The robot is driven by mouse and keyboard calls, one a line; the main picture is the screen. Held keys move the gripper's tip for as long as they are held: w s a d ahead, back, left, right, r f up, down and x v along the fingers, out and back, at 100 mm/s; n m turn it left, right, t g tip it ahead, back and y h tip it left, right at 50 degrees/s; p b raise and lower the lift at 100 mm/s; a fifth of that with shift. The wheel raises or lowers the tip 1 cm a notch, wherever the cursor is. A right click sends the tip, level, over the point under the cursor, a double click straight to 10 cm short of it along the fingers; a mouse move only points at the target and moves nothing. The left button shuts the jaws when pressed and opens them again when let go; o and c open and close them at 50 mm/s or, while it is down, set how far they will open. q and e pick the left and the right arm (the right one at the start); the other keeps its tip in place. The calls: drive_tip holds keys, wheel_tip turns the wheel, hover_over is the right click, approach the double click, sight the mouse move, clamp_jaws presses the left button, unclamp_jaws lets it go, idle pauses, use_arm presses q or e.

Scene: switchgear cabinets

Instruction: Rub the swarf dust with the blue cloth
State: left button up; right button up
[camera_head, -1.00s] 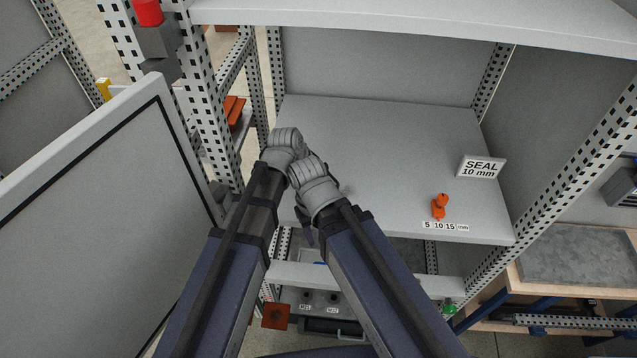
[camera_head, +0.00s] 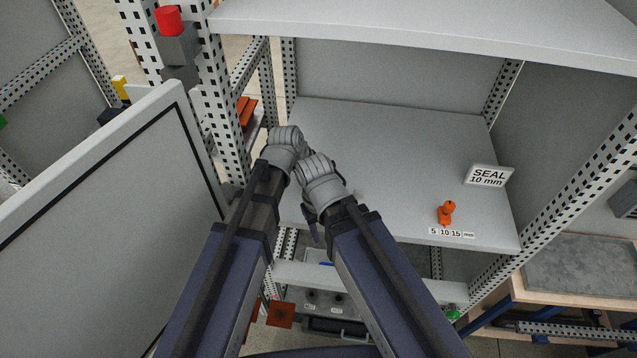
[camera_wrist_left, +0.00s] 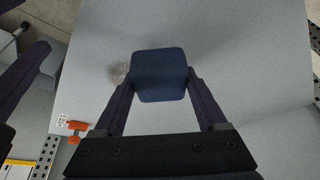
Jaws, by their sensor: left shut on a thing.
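The blue cloth (camera_wrist_left: 160,66) is a dark blue rounded pad in the left wrist view, held between the two fingertips of my left gripper (camera_wrist_left: 160,84). The swarf dust (camera_wrist_left: 117,72) is a small grey-brown speckled patch on the pale shelf (camera_head: 400,150), just left of the cloth in that view and apart from it in the picture. Whether the cloth touches the shelf I cannot tell. In the head view my wrists hide the left fingers, the cloth and the dust. A dark finger of my right gripper (camera_head: 311,224) shows below its wrist; its opening is not clear.
An orange seal piece (camera_head: 446,212) stands near the shelf's front edge behind a "5 10 15 mm" label (camera_head: 451,233). A "SEAL 10 mm" sign (camera_head: 488,176) stands to its right. A cabinet door (camera_head: 100,220) is at left, perforated posts flank the shelf. The shelf's middle is clear.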

use_arm(q)
drive_tip(key=shift+r+p, duration=1.65)
drive_tip(key=shift+r, duration=0.4)
wheel_tip(320, 180, up, 3)
drive_tip(key=p, duration=0.3)
drive_tip(key=shift+f, duration=0.1)
